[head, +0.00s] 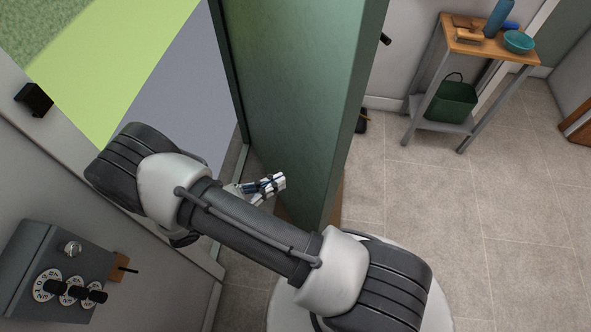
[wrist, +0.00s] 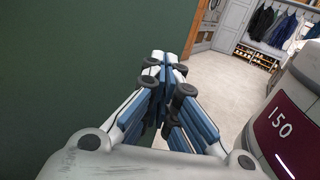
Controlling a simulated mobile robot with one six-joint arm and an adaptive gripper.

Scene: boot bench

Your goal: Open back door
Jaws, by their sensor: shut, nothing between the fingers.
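The green back door (head: 290,90) stands open, edge toward me, in the middle of the head view. To its left the doorway shows grass and grey paving outside. A dark handle (head: 385,39) sticks out on the door's right side. My gripper (head: 278,182) is shut and empty, close to the door's left face low in the picture. I cannot tell whether it touches. In the wrist view the shut fingers (wrist: 165,62) point forward, and the green door (wrist: 70,60) fills the left side. My arm crosses in front of the doorway.
A grey box with dials (head: 60,270) is on the wall at lower left, and a black strike (head: 35,99) is on the frame. Coats (wrist: 265,22) hang far off.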

